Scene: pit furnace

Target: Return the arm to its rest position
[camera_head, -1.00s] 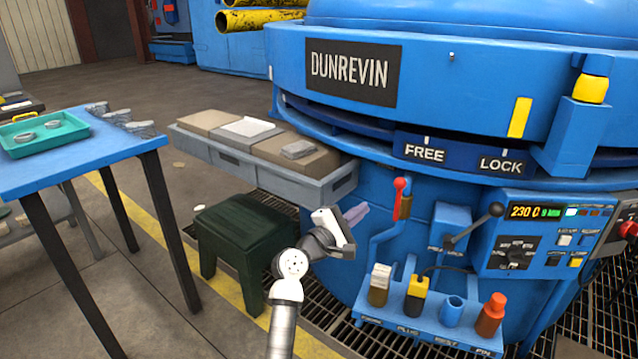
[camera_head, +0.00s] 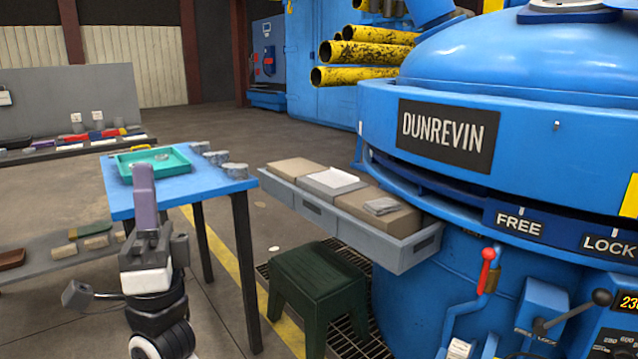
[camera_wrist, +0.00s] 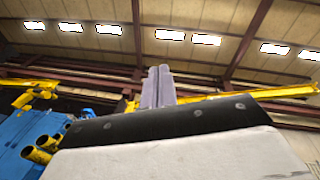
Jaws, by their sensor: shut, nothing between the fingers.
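My gripper (camera_head: 145,190) points upward at the left of the head view, in front of the blue table. Its purple-grey fingers are together with nothing between them. In the wrist view the two fingers (camera_wrist: 158,86) stand side by side, pointing up at the ceiling. My arm is folded upright near the bottom left of the head view and hides part of the blue table (camera_head: 205,182).
A teal tray (camera_head: 183,172) lies on the table. A dark green stool (camera_head: 318,290) stands to the right, below a grey shelf (camera_head: 400,252) with boxes on the blue furnace (camera_head: 450,300). A low rack (camera_head: 60,258) is at the left. Open floor lies behind.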

